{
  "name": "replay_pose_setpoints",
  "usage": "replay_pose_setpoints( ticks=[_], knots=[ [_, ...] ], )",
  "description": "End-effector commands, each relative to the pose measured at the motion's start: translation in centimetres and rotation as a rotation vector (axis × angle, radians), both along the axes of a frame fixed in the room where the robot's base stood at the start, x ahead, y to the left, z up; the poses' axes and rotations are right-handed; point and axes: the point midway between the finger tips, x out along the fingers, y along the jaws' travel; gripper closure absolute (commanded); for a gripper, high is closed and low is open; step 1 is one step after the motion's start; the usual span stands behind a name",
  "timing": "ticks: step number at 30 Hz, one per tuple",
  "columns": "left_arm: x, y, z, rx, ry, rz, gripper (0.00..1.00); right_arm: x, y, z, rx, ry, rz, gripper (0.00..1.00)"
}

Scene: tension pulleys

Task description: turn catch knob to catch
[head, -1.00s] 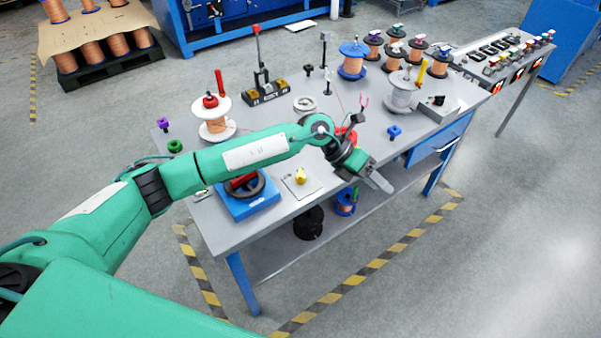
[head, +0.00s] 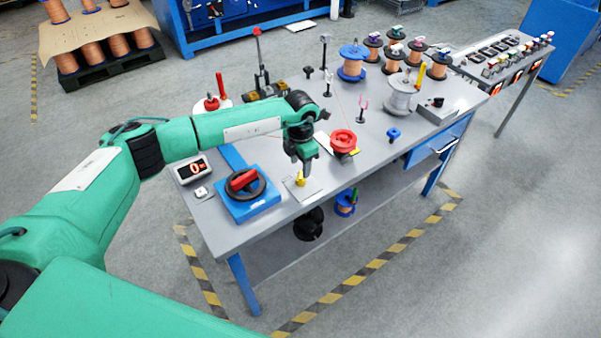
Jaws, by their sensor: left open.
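A small yellow knob (head: 301,180), which looks like the catch knob, stands on a flat grey plate (head: 311,190) near the table's front edge. My left gripper (head: 302,168) points down directly over the knob, with its tips close to the knob's top. It is open, and nothing shows held in it. The fingers are small and partly merge with the knob, so I cannot tell whether they touch it. Any marking on the plate is too small to read. My right gripper is not in view.
Left of the plate is a blue box (head: 254,208) with a black ring and red handle. A display showing 0 (head: 193,168) stands farther left. A red pulley (head: 343,141) is right of my gripper. Several spools and a metal reel (head: 401,97) stand farther back.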

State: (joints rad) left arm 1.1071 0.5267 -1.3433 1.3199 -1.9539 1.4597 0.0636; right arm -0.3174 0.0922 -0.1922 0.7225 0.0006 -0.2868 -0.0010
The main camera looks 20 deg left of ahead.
Motion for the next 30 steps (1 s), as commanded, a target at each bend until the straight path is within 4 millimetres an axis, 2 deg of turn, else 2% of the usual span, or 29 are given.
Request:
replay_pose_setpoints(
  ticks=[3,9,16,21,27,30],
  knots=[
    [-0.1,-0.1,-2.2,0.0,0.003,0.0,0.5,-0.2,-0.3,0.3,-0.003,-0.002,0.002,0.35],
    [0.0,-0.1,-4.7,-0.002,0.001,-0.001,0.5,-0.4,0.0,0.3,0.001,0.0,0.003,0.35],
    [0.0,-0.1,-5.5,-0.001,0.0,-0.001,0.5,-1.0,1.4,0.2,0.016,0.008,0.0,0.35],
    [0.0,-0.1,-5.5,-0.002,-0.001,-0.001,0.5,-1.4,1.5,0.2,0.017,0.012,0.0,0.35],
    [0.0,-0.1,-5.5,-0.003,0.0,-0.001,0.9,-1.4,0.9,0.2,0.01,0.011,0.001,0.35],
    [0.0,-0.1,-5.5,-0.003,0.0,-0.002,0.92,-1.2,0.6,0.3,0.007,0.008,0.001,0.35]
  ],
)
